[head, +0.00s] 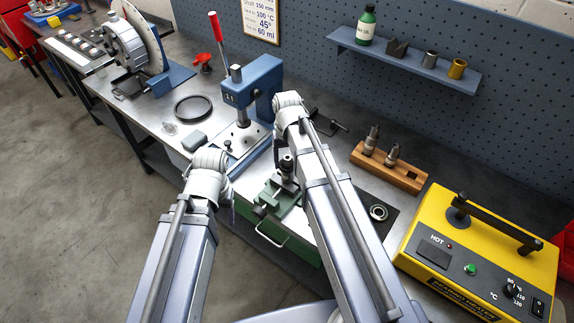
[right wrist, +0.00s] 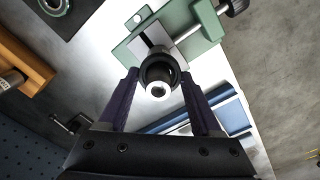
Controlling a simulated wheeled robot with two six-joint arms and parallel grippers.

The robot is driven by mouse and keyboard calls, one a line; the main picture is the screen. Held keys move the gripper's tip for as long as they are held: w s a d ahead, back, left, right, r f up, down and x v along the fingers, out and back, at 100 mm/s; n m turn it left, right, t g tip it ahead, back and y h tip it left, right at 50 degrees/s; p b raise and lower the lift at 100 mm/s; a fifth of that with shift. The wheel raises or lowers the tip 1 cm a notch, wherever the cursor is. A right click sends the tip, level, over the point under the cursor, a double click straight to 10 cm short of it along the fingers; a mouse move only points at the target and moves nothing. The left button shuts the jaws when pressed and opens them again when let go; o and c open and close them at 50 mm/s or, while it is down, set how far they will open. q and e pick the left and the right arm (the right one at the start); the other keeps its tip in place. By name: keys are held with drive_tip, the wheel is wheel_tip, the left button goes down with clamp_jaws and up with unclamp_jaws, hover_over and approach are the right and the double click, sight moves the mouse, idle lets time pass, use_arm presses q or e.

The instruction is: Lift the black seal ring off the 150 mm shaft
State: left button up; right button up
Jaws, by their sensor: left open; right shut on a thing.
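The shaft (right wrist: 159,90) stands upright in the green vise (right wrist: 200,22), and its pale end faces the right wrist camera. The black seal ring (right wrist: 157,66) sits around the shaft, just behind that end. My right gripper (right wrist: 159,76) has a purple finger on each side of the ring and is shut on it. In the head view the shaft (head: 287,172) shows between my arms, above the green vise (head: 272,200). My left gripper (head: 231,208) is open and mostly hidden by its own wrist, left of the vise.
A blue press (head: 240,92) with a red-handled lever stands behind. A larger black ring (head: 193,107) lies on the bench. A wooden block (head: 388,172) with fittings, a bearing on a dark mat (head: 378,212) and a yellow heater (head: 485,255) are at right.

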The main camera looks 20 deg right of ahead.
drive_tip(key=c, duration=0.4)
drive_tip(key=shift+r, duration=0.2)
wheel_tip(320, 180, up, 18)
drive_tip(key=p, duration=1.8)
drive_tip(key=shift+f, duration=0.2)
